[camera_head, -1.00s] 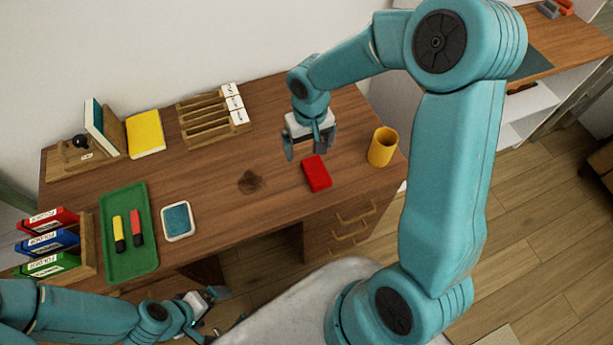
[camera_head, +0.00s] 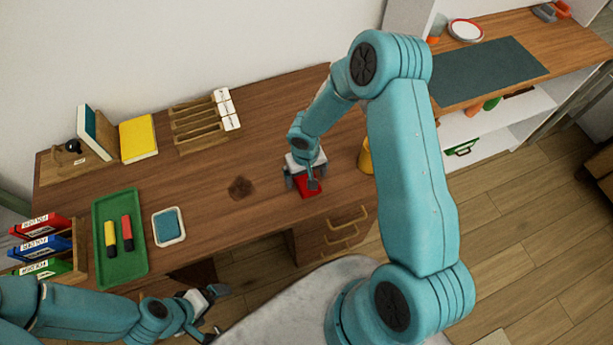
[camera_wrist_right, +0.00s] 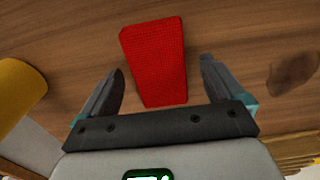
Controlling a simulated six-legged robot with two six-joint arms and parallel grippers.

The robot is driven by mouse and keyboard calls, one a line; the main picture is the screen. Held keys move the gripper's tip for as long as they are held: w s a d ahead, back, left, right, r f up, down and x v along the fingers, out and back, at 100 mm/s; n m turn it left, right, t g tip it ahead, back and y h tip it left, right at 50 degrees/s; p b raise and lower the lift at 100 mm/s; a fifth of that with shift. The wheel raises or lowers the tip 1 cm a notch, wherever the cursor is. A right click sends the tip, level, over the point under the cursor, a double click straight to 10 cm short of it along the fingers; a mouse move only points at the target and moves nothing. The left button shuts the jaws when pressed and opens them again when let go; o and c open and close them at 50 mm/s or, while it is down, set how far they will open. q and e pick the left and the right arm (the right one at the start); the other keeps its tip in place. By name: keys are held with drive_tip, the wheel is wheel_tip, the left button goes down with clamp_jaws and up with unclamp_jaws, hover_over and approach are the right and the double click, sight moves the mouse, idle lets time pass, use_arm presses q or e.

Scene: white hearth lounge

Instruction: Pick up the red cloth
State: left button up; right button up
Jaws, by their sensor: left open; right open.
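The red cloth (camera_head: 308,188) is a small folded rectangle lying on the wooden desk (camera_head: 262,135). In the right wrist view the cloth (camera_wrist_right: 155,62) lies ahead of and partly between the open fingers, with a gap on each side. My right gripper (camera_head: 303,184) is open, pointing down over the cloth and hiding part of it in the head view. It also shows in the right wrist view (camera_wrist_right: 160,88). I cannot tell its exact height above the desk. My left gripper (camera_head: 214,314) is open and empty, low in front of the desk's edge.
A yellow cup (camera_head: 365,156) stands right of the cloth, partly behind my right arm. A dark stain (camera_head: 241,187) marks the desk to its left. A green tray (camera_head: 123,272) with two markers and a small dish (camera_head: 182,239) lie further left. A wooden rack (camera_head: 205,120) stands behind.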

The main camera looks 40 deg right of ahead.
drive_tip(key=shift+f, duration=0.45)
drive_tip(key=c, duration=1.1)
drive_tip(key=shift+c, duration=0.2)
drive_tip(key=shift+r, duration=0.15)
